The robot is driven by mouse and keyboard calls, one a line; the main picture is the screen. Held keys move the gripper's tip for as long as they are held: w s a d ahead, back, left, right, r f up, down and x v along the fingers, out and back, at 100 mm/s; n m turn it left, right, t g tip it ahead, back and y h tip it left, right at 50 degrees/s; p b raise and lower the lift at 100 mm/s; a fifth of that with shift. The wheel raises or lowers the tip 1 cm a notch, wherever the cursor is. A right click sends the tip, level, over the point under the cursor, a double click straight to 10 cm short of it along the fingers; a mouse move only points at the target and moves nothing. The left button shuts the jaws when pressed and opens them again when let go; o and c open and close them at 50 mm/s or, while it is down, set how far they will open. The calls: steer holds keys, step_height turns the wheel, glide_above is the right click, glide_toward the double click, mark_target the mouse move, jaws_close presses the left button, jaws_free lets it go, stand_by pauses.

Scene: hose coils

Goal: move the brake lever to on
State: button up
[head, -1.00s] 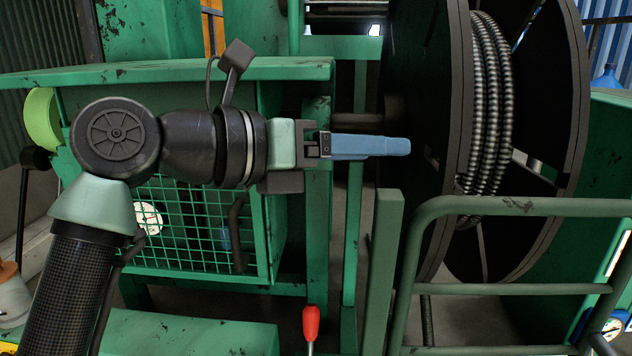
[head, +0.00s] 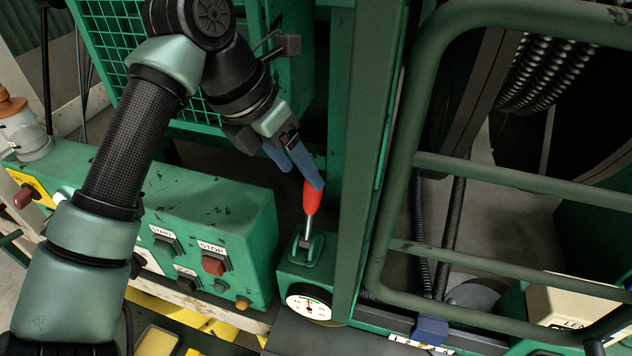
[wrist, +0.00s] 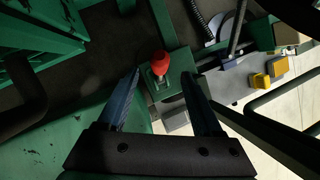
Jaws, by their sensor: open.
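The brake lever (head: 311,200) has a red handle on a metal rod. It rises from a slot in a green box (head: 298,270) with a round dial on its front. Any on or off marking cannot be read. My gripper (head: 298,176) is open, its blue fingers pointing down at the red handle. In the head view one finger overlaps the top of the handle; whether they touch I cannot tell. In the wrist view the red handle (wrist: 161,62) shows between and beyond the two fingertips (wrist: 162,74).
A green control panel (head: 205,225) with START and STOP buttons stands left of the lever. A green post (head: 367,160) rises close to its right. A tubular green rail (head: 500,178) and the hose reel lie further right.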

mark_target(308, 187)
steer(key=p+x, duration=0.2)
steer(key=x, duration=0.3)
steer(key=shift+f, duration=0.25)
steer(key=shift+x, duration=0.8)
steer(key=shift+c, duration=0.8)
steer(key=shift+r, duration=0.1)
jaws_close()
